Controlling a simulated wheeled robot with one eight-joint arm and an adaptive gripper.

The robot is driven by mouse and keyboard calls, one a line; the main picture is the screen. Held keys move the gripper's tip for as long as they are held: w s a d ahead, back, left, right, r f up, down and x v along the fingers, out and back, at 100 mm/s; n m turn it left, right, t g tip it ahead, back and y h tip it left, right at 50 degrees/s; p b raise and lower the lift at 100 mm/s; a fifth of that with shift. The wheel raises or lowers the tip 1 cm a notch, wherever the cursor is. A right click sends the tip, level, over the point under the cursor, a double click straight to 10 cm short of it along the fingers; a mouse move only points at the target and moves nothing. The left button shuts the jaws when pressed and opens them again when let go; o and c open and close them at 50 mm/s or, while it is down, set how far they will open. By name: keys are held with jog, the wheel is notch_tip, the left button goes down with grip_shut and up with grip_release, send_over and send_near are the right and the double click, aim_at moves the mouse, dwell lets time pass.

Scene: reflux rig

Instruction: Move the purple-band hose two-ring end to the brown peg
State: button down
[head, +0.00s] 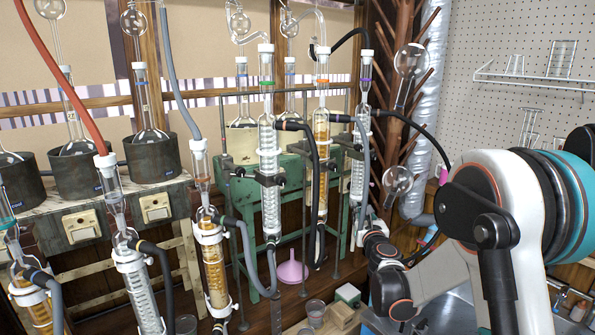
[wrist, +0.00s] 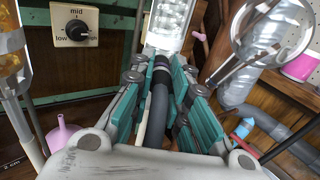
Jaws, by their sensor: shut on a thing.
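The purple-band condenser (head: 362,140) stands upright at the right end of the glassware row, with white coils inside. Its lower part also shows at the top of the wrist view (wrist: 170,22). My gripper (head: 366,228) is low beside its foot. In the wrist view, my gripper (wrist: 162,75) has its teal fingers closed on a dark hose (wrist: 158,105), which runs between them up to the condenser's lower end. Whether the hose is joined to the glass there, or carries two rings, I cannot tell. I cannot surely pick out the brown peg.
A brown branched rack (head: 405,45) and a silver duct (head: 430,85) stand behind and to the right. Other condensers and a green frame (head: 228,200) crowd the left. A pink funnel (head: 291,270) is below. A control dial (wrist: 76,27) is at the upper left of the wrist view.

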aim_at(362, 213)
jog(key=shift+s+b, duration=0.4)
jog(key=shift+s, duration=2.4)
jog(key=w+d+f+n+g+y+b, duration=0.25)
jog(key=w+d+f+y, duration=0.35)
jog(key=f, duration=0.3)
jog(key=w+d+f+n+g+y+b, duration=0.1)
jog(key=w+d+f+n+y+b, duration=0.1)
jog(key=w+d+f+n+y, duration=0.35)
jog(key=shift+m+h, duration=0.5)
jog(key=shift+h, duration=0.15)
jog(key=w+f, duration=0.2)
jog(key=w, duration=0.1)
jog(key=w+f, duration=0.1)
jog(key=w, duration=0.1)
jog(key=shift+a, duration=0.4)
jog(key=shift+w+a, duration=0.45)
jog(key=shift+w, duration=0.1)
jog(key=shift+w+a, duration=0.15)
jog(key=shift+w, duration=0.05)
dwell(0.9)
